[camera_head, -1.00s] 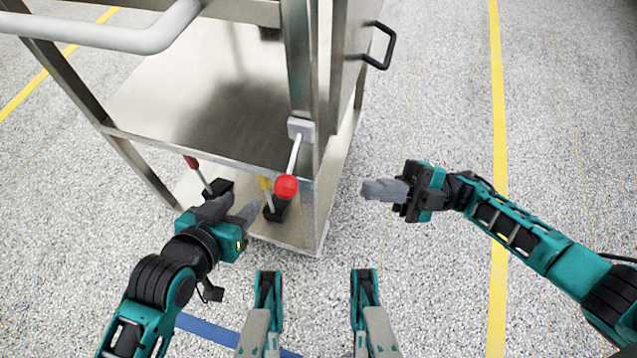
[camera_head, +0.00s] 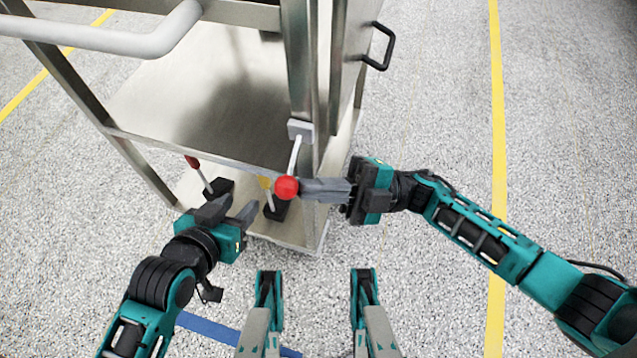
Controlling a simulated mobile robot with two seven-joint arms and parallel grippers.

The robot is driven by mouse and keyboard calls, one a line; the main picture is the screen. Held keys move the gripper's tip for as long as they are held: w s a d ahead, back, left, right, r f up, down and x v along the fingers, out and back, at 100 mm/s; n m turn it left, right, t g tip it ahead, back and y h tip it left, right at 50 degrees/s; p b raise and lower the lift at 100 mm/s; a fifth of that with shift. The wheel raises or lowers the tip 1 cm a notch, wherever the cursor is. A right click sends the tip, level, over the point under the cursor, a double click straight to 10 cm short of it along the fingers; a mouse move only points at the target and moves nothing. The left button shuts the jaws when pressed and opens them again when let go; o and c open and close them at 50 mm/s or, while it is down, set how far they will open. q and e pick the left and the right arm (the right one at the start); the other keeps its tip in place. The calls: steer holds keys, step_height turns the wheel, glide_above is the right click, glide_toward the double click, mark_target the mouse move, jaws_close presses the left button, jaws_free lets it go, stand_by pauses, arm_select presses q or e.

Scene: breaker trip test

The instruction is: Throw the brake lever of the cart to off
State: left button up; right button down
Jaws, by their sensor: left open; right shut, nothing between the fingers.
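The cart's brake lever is a pale rod (camera_head: 296,152) with a red ball knob (camera_head: 286,188), hanging down from a grey block (camera_head: 300,129) on the cart's near right post. My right gripper (camera_head: 306,189) is shut and empty, its fingertips at the right side of the red knob. I cannot tell whether they touch it. My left gripper (camera_head: 235,208) is open in front of the cart's lower shelf, left of the knob, with nothing between its fingers.
The metal cart has a middle shelf (camera_head: 190,110) and a white push bar (camera_head: 90,36). On its lower shelf (camera_head: 298,228) stand a red-tipped lever (camera_head: 193,162) and a yellow-tipped lever (camera_head: 265,184) on black bases. A black handle (camera_head: 382,47) juts from its right side. Speckled floor (camera_head: 430,100) lies clear to the right.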

steer(key=shift+s+r+m+y, duration=0.2)
steer(key=shift+m+y, duration=0.1)
steer(key=shift+m, duration=0.2)
steer(key=shift+a+t+p, duration=0.1)
steer(key=shift+t+p, duration=0.2)
steer(key=shift+p, duration=0.05)
step_height(320, 180, up, 6)
steer(key=s+m+t+p, duration=0.2)
steer(key=m+t+p, duration=0.7)
steer(key=m+t, duration=0.5)
steer(key=m, duration=0.6)
steer(key=shift+a+r, duration=0.15)
steer(key=shift+a, duration=0.15)
